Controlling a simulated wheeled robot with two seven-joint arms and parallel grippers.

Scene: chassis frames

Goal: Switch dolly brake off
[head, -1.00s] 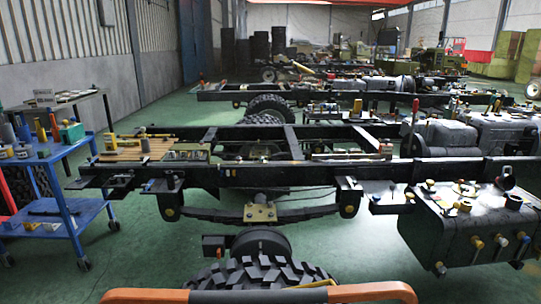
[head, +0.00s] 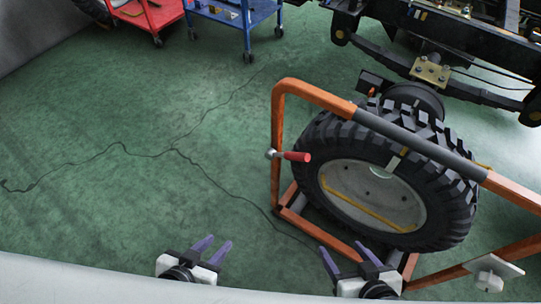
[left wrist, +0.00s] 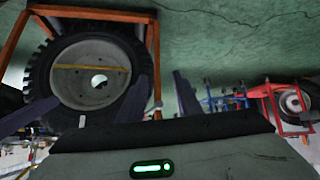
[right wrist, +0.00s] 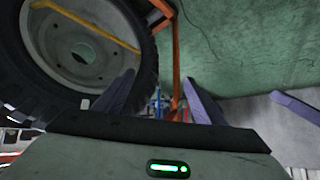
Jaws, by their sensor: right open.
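The orange tubular dolly (head: 276,130) holds a big black tyre with a grey wheel (head: 345,190), right of centre in the head view. A lever with a red handle (head: 297,156) sticks out to the right from the dolly's left post, likely the brake. My left gripper (head: 211,247) is open and empty, low and to the left of the dolly. My right gripper (head: 348,256) is open and empty, at the near side of the dolly. Both are apart from the lever. The wheel also shows in the left wrist view (left wrist: 85,85) and the right wrist view (right wrist: 60,55).
A red cart (head: 150,18) and a blue cart (head: 247,22) stand at the back left. A vehicle chassis (head: 390,45) is behind the wheel at the back right. The green floor (head: 110,150) left of the dolly is clear apart from cracks.

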